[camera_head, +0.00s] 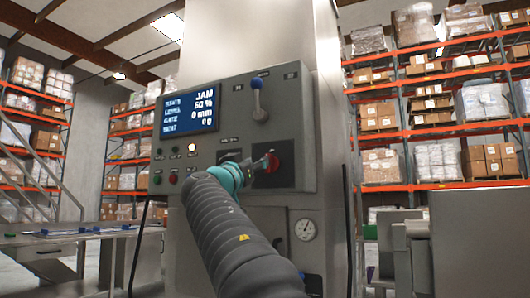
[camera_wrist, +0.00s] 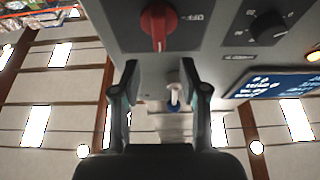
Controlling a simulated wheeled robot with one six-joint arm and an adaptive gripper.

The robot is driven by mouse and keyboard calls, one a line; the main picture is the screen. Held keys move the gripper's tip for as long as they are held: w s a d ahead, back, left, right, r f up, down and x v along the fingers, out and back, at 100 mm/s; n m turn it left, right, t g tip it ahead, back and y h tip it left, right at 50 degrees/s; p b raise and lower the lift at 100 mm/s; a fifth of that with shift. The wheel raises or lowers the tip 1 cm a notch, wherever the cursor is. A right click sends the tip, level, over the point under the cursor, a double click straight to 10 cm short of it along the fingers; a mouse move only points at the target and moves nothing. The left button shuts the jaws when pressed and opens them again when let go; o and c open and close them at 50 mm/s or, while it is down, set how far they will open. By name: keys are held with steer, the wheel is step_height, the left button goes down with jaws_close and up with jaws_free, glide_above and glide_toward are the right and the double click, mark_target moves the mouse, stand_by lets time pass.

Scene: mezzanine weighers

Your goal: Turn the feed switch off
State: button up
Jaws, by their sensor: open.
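A red rotary switch (camera_head: 272,162) sits on a dark plate at the lower right of the grey machine panel (camera_head: 225,100). It also shows at the top of the wrist view (camera_wrist: 158,24), with its handle upright in the picture and an upside-down OFF label (camera_wrist: 193,17) to its right. I take it for the feed switch; its name label is not readable. My gripper (camera_head: 261,164) is in front of the panel near the red switch. In the wrist view the open, empty fingers (camera_wrist: 160,76) show below the switch, one to each side, apart from it.
A blue-knobbed lever (camera_head: 257,84) stands out above the switch. A display (camera_head: 190,110) reads JAM, and an amber lamp (camera_head: 192,147) is lit below it. A black rotary knob (camera_wrist: 268,27) is beside the switch. A gauge (camera_head: 306,230) is lower right; a metal table (camera_head: 60,240) stands left.

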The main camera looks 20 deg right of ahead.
steer(key=p+x, duration=0.2)
steer(key=x, duration=0.4)
steer(key=shift+d+p, duration=0.25)
steer(key=shift+p, duration=0.05)
steer(key=shift+w, duration=0.1)
jaws_close()
